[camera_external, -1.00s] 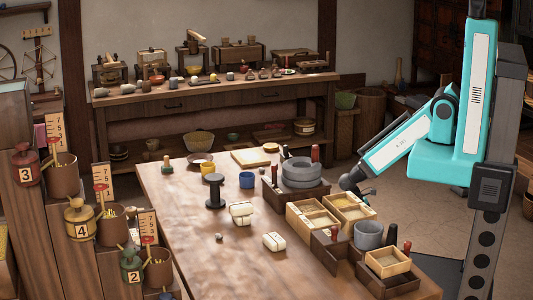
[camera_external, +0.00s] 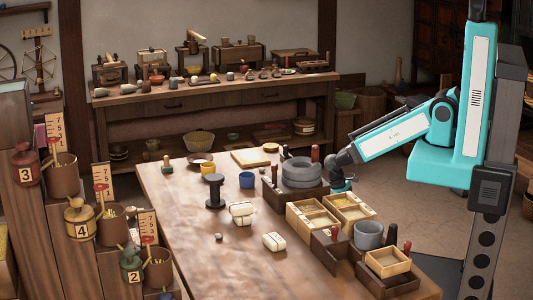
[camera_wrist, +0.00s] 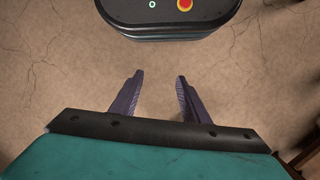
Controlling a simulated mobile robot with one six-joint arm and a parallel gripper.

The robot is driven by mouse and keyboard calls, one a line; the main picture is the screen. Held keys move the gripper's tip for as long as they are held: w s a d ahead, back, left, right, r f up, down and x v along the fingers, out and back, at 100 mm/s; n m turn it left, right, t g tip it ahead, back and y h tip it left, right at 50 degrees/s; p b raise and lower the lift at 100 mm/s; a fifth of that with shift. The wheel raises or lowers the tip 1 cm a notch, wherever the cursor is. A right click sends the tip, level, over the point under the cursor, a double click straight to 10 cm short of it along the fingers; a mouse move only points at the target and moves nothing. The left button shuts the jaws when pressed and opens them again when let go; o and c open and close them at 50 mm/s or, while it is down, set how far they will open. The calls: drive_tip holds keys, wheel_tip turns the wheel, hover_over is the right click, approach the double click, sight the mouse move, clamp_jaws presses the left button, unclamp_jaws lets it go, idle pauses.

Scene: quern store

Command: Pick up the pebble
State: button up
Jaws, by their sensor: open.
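A small grey lump that looks like the pebble (camera_external: 218,237) lies on the bare left part of the wooden table (camera_external: 185,222), left of two cream-coloured blocks. My gripper (camera_external: 341,184) is past the table's right edge, beside the stone quern, far from the pebble. In the wrist view my gripper (camera_wrist: 160,77) is open, with nothing between its two dark fingers. The cracked floor (camera_wrist: 60,60) shows beneath it; the pebble is not in that view.
Cream blocks (camera_external: 242,213) and (camera_external: 273,242) stand near the pebble. A dark spool (camera_external: 215,191), blue cup (camera_external: 247,180) and stone quern (camera_external: 301,173) stand farther back. Wooden trays (camera_external: 312,219) line the right side. The table's front-left area is clear.

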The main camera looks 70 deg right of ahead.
sight(262, 170)
drive_tip(key=w+d+r+m+t+h+b, duration=0.1)
drive_tip(key=w+d+r+m+t, duration=0.3)
drive_tip(key=w+r, duration=0.85)
drive_tip(key=w+d+r+m+t+h+b, duration=0.1)
drive_tip(key=w+d+r+m+t+b, duration=0.15)
drive_tip(key=w+d+r, duration=0.7)
drive_tip(key=w+a+r+n, duration=0.1)
drive_tip(key=a+r, duration=0.2)
drive_tip(key=a, duration=0.2)
drive_tip(key=w+a+r+n+p, duration=0.1)
drive_tip(key=w+a+r, duration=0.1)
drive_tip(key=a+r, duration=0.2)
drive_tip(key=w+a+r+n+t+y+p, duration=0.1)
drive_tip(key=a+r, duration=0.3)
drive_tip(key=a, duration=0.4)
drive_tip(key=shift+w+n, duration=0.2)
drive_tip(key=shift+n, duration=0.15)
drive_tip(key=s+a+r+n, duration=0.1)
drive_tip(key=a+r+n, duration=0.1)
drive_tip(key=a, duration=0.6)
drive_tip(key=s+a+r+n+y, duration=0.1)
drive_tip(key=s+a+r+n, duration=0.1)
drive_tip(key=a+r, duration=0.3)
drive_tip(key=a+p, duration=0.1)
drive_tip(key=a, duration=0.2)
drive_tip(key=shift+s+a+r+n, duration=0.2)
drive_tip(key=shift+n, duration=0.1)
drive_tip(key=shift+f, duration=0.1)
